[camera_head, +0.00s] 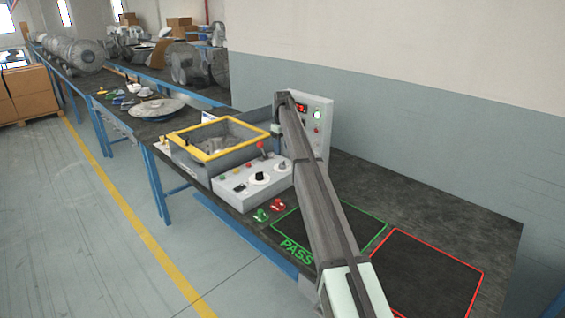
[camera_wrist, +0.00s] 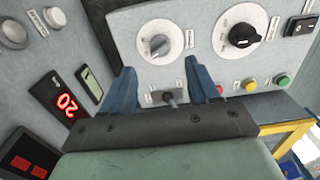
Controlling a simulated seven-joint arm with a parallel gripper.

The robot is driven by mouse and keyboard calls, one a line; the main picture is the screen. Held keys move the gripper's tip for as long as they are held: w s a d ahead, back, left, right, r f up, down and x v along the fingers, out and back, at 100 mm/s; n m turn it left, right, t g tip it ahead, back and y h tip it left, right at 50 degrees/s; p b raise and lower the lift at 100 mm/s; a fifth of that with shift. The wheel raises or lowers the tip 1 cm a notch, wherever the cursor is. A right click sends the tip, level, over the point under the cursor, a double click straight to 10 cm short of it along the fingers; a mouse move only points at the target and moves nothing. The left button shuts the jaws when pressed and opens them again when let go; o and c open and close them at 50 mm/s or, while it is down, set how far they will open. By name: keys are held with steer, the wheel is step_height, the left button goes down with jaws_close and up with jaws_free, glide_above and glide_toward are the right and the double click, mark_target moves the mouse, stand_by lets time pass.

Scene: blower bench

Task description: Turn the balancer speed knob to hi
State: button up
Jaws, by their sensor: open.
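My gripper (camera_wrist: 160,64) is open, with its two blue fingers apart and nothing held between them. In the wrist view, a grey knob (camera_wrist: 160,43) on a grey-white dial sits beyond the gap between the fingertips. A black knob (camera_wrist: 241,35) on a white dial is to its right, its handle pointing right. The labels are too small to read, so I cannot tell which one is the balancer speed knob. In the head view, a black knob (camera_head: 258,177) shows on the sloped control box (camera_head: 255,190). My arm hides the gripper there.
A small toggle (camera_wrist: 171,97) lies between the fingers. Red, yellow and green buttons (camera_wrist: 266,82) are at right. An upright panel (camera_head: 322,130) with a red display (camera_head: 301,107) stands behind my arm. A yellow-rimmed tank (camera_head: 183,149) is left. Green-outlined (camera_head: 365,250) and red-outlined (camera_head: 440,250) mats lie right.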

mark_target(283, 161)
step_height(283, 161, down, 8)
steer(key=shift+r, duration=0.25)
steer(key=c, duration=1)
